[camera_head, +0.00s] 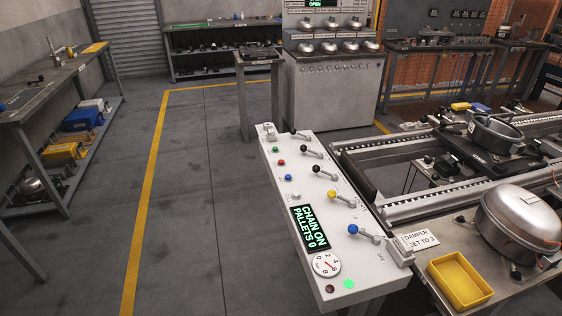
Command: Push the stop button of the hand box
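The hand box is a long white control panel (318,230) on a stand in the middle of the head view. Near its far end a green button (275,149), a red button (281,162) and a blue button (288,178) sit in a row along its left side. I cannot read a stop label beside them. A display (310,227) reads "CHAIN ON PALLETS 0". A dial (326,264), a lit green lamp (348,284) and a dark red lamp (329,289) are at the near end. Neither of my grippers is in view.
Several levers with coloured knobs (332,194) stand along the panel's right side. To the right are a conveyor frame (385,209), a yellow tray (459,281) and a metal compressor housing (521,217). The floor (192,220) left of the panel is clear.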

